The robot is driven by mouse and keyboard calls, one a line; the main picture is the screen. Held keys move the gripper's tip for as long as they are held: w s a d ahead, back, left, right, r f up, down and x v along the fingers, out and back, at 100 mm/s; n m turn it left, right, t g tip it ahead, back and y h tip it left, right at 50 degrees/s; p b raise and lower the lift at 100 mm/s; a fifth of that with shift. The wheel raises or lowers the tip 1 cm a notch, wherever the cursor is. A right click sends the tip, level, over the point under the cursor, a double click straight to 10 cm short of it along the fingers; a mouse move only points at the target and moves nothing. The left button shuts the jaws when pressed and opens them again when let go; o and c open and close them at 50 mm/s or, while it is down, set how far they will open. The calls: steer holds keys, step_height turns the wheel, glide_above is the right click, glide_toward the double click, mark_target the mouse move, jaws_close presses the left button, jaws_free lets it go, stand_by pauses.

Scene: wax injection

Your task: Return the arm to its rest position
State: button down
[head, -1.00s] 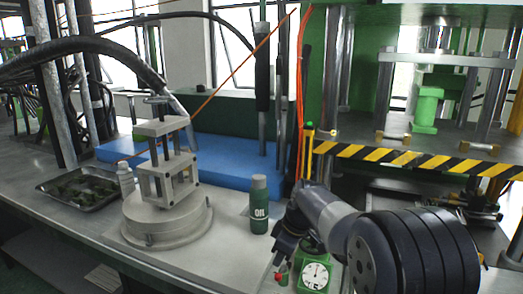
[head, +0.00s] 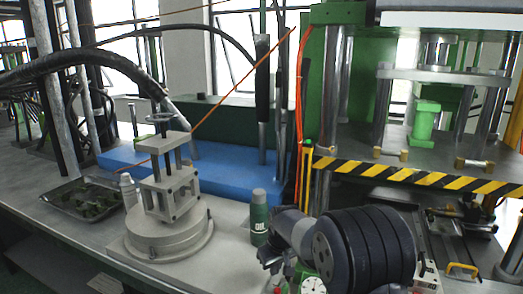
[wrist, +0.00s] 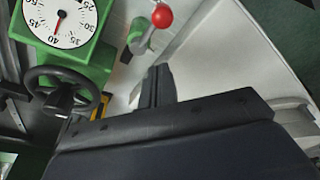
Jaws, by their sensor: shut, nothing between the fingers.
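My gripper (head: 275,262) is in the lower middle of the head view, just below and right of the green oil bottle (head: 259,217). In the wrist view its dark fingers (wrist: 157,88) are together with nothing between them. The wrist view shows a green device with a white dial gauge (wrist: 62,18), a black handwheel (wrist: 66,90) and a lever with a red ball knob (wrist: 162,16) beyond the fingers. In the head view my arm partly hides this device, and only part of its dial (head: 312,285) shows.
A grey clamp fixture on a round base (head: 165,235) stands to the left on the bench. A dark tray (head: 75,208) lies farther left. A blue slab (head: 225,178) is behind. A green press with a yellow-black striped bar (head: 420,178) stands at the right.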

steer(key=shift+w+a+f+m+t+h+p, duration=0.15)
steer(key=shift+w+a+f+m+t+p, duration=0.25)
steer(key=shift+m+p, duration=0.5)
steer(key=shift+w+a+f+m+t+h+p, duration=0.1)
steer(key=shift+w+a+f+m+h+p, duration=0.1)
steer(key=shift+w+a+m+p, duration=0.6)
steer(key=shift+w+a+f+m+t+h+p, duration=0.1)
steer(key=shift+w+f+m+t+h+p, duration=0.15)
steer(key=shift+m+p, duration=0.7)
steer(key=w+b, duration=0.2)
steer(key=w, duration=0.1)
steer(key=shift+w+m, duration=0.25)
steer(key=b+v, duration=0.1)
steer(key=v, duration=0.5)
steer(key=shift+w+d+r, duration=0.1)
